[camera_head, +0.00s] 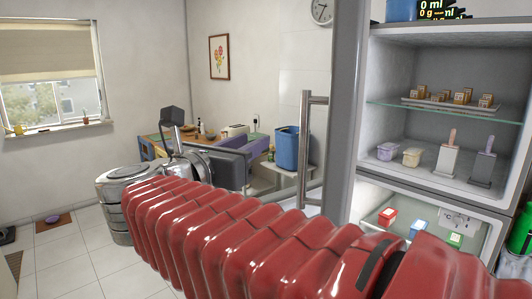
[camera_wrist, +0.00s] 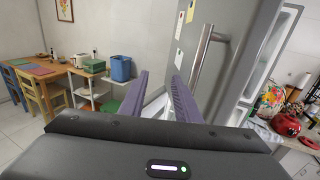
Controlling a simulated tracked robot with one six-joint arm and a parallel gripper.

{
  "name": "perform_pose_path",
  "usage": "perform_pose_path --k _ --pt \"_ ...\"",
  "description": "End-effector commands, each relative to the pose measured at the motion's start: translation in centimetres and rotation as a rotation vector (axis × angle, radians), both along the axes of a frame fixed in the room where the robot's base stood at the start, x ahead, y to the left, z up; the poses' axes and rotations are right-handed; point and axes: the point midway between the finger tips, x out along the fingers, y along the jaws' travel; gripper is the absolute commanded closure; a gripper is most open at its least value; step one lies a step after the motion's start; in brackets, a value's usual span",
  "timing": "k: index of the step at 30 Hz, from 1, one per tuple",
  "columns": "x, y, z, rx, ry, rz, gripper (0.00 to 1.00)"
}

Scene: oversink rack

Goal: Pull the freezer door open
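The grey door (camera_head: 345,90) stands open and shows nearly edge-on in the head view, with a long vertical metal bar handle (camera_head: 304,150) on its outer face. In the wrist view, the door's front (camera_wrist: 228,35), its handle (camera_wrist: 203,62) and its white inner shelving (camera_wrist: 262,62) show. My gripper (camera_head: 264,148) is left of the handle and apart from it. In the wrist view, my gripper's two purple fingers (camera_wrist: 160,95) are spread with nothing between them. The handle shows beyond the right finger. My red arm hides the door's lower part in the head view.
The lit cabinet (camera_head: 440,75) is exposed, holding tubs, ice lollies and boxes on shelves. A blue bin (camera_head: 287,148) stands on a white stand behind my gripper. A wooden table (camera_wrist: 62,70) with chairs is at the left. Tiled floor (camera_head: 95,255) is clear at the left.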

Motion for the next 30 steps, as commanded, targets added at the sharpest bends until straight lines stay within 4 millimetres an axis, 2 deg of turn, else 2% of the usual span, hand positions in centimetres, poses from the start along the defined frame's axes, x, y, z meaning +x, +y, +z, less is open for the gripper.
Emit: perform_pose_path --k 5,8,12,17,23,26,30 --pt "0.7 -0.5 0.8 -0.074 -0.004 0.043 0.83" --pt "1.5 -0.9 1.8 -0.179 -0.009 0.097 0.90" --pt "2.5 -1.3 3.1 -0.401 -0.012 0.197 1.00" --pt "2.8 -1.4 3.5 -0.705 -0.001 0.310 1.00" --pt "2.0 -1.6 1.7 -1.106 0.038 0.437 1.00" --pt "1.2 -1.9 -0.1 -1.313 0.068 0.499 1.00" --pt "-0.3 -2.8 -3.7 -1.600 0.124 0.592 1.00"
